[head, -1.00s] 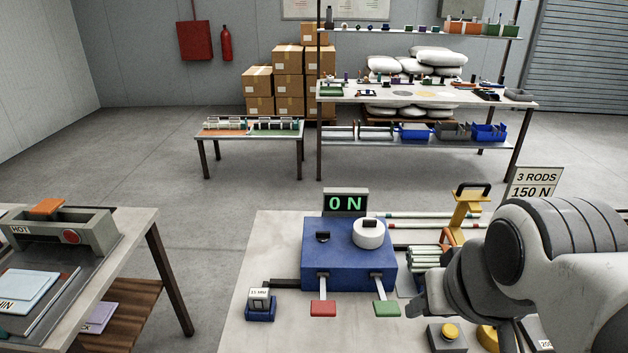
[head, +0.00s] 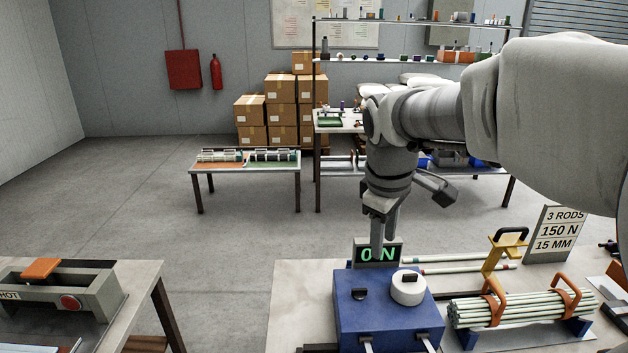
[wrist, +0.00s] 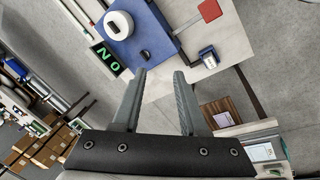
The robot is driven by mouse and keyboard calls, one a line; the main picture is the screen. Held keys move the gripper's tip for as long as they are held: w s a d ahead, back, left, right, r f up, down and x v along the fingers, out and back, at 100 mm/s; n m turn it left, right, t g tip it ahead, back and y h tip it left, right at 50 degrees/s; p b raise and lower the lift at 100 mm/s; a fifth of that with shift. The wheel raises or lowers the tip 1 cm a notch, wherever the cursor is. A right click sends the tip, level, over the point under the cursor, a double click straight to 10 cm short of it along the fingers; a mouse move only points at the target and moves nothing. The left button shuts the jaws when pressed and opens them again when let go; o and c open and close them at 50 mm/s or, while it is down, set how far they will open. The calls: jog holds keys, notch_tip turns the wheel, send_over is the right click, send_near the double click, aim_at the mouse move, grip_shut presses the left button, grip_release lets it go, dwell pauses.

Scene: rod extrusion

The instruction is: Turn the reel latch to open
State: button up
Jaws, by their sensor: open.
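A blue box (head: 375,325) stands on the light bench. A small black knob (head: 360,294) and a white round drum with a black top piece (head: 408,290) sit on its top. I cannot tell for certain which part is the reel latch. In the wrist view the black knob (wrist: 145,54) lies just beyond my fingertips, and the white drum (wrist: 118,24) is farther up and left. My gripper (wrist: 160,74) is open and empty, apart from the knob. In the head view my gripper (head: 378,250) points down above the back of the box.
A bundle of rods (head: 520,305) in orange holders is at right, beside a yellow clamp-like piece (head: 497,262) and a sign (head: 558,232). Bare bench (head: 300,300) lies left of the box.

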jog(key=w+f+n+g+p, duration=0.1)
jog(key=w+f+n, duration=0.3)
jog(key=w, duration=0.5)
jog(key=n+g+y+p, duration=0.1)
jog(key=n+g, duration=0.1)
jog(key=n, duration=0.2)
send_over(360, 289)
notch_tip(360, 289, down, 7)
notch_tip(360, 289, down, 17)
jog(key=shift+f+p, duration=0.15)
jog(key=shift+p, duration=0.25)
grip_shut()
